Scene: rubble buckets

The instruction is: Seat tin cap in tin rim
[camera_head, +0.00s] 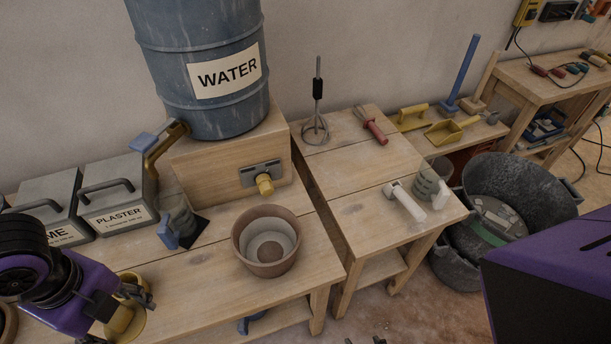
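I cannot tell for certain which things are the tin cap and the tin rim. A yellow round tin-like thing (137,326) is at the lower left, partly hidden by my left gripper (128,298). The gripper's dark fingers are at it, but I cannot tell whether they grip it. Another grey can (427,184) stands on the right table beside a white tool (405,203). Only two dark tips of my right gripper (365,341) show at the bottom edge, apart from each other.
A brown pot (267,250) stands on the left table (210,300). A blue water barrel (165,60) rests on a wooden box (205,170) with a yellow tap. Lidded boxes (118,195) stand at left. Black rubble buckets (515,185) stand at right. A gap separates the tables.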

